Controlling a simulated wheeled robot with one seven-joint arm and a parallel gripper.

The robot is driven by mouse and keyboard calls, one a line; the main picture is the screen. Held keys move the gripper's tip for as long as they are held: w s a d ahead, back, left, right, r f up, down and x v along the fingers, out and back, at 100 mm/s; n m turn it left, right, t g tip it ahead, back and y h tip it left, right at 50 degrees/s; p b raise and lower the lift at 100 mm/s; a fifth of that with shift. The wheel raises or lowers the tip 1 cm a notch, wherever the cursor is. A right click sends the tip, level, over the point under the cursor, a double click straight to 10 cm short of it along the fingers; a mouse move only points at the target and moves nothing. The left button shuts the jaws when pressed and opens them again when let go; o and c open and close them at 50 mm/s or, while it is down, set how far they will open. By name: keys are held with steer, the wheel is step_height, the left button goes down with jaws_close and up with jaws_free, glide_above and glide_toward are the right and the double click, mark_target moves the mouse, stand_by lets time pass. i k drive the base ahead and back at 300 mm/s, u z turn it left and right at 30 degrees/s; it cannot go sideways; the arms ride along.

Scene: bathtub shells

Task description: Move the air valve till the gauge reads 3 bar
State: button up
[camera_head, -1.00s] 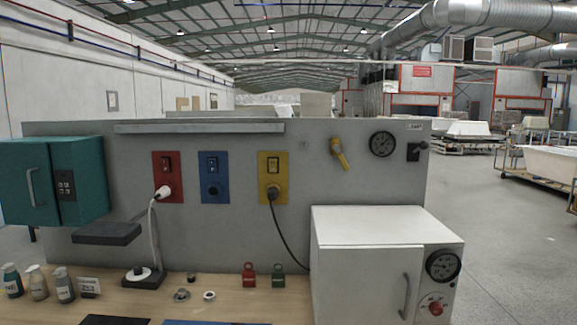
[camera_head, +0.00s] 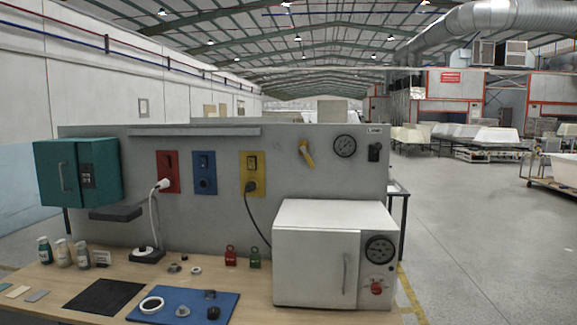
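The air valve shows as a yellow lever (camera_head: 307,153) on the grey back panel, right of the yellow socket plate. The lever slants down to the right. A second dial (camera_head: 380,250) sits on the front of the white oven-like box (camera_head: 318,262), above a red knob (camera_head: 376,288). My gripper is not in view.
The wooden bench (camera_head: 60,283) carries bottles at left, a blue mat (camera_head: 225,303), a dark mat (camera_head: 104,296), and red and green padlocks (camera_head: 230,256). A teal cabinet (camera_head: 62,172) hangs at left. Grey floor (camera_head: 465,240) is open to the right.

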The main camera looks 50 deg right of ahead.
mark_target(307, 156)
steer(key=z, duration=1.2)
